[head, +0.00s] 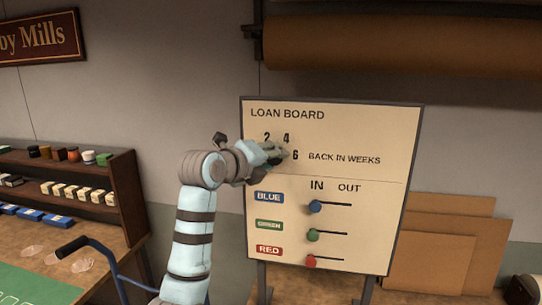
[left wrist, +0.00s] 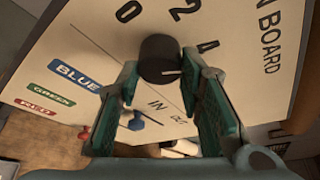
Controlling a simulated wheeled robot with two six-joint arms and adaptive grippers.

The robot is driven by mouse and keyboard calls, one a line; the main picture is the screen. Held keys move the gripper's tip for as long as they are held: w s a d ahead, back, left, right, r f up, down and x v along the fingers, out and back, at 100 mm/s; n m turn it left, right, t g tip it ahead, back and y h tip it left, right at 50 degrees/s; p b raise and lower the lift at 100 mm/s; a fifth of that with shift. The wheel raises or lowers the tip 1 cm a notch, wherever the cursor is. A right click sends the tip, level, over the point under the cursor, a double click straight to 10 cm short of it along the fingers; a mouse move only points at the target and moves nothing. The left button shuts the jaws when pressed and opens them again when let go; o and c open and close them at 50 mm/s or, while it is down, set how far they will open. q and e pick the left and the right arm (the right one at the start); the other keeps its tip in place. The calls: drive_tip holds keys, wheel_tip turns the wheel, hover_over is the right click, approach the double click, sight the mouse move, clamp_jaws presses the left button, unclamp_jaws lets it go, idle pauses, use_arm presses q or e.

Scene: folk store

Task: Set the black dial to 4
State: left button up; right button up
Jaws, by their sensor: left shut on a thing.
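The black dial (left wrist: 158,55) sits on the upper left part of the loan board (head: 340,120). My left gripper (head: 276,153) reaches it from the left and hides it in the head view. In the left wrist view the left gripper's green fingers (left wrist: 161,76) stand on both sides of the dial, shut on it. A short pale mark shows at the dial's lower right; I cannot tell exactly which number it points to. In the head view 2, 4 and 6 (head: 295,154) show. My right gripper is not in view.
Below the dial are a blue slider knob (head: 315,207), a green one (head: 313,235) and a red one (head: 311,261), each at the left of its slot. A shelf (head: 125,190) with small boxes stands at left. Cardboard sheets (head: 440,262) lean at right.

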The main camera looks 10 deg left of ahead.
use_arm(q)
drive_tip(key=shift+a+r+m, duration=0.1)
drive_tip(key=shift+r+m, duration=0.25)
drive_tip(key=shift+m, duration=0.05)
drive_tip(key=o, duration=1.1)
drive_tip(key=shift+w, duration=0.1)
drive_tip(key=shift+o, duration=0.3)
drive_tip(key=shift+w+f, duration=0.1)
drive_tip(key=shift+f, duration=0.15)
drive_tip(key=v, duration=1.2)
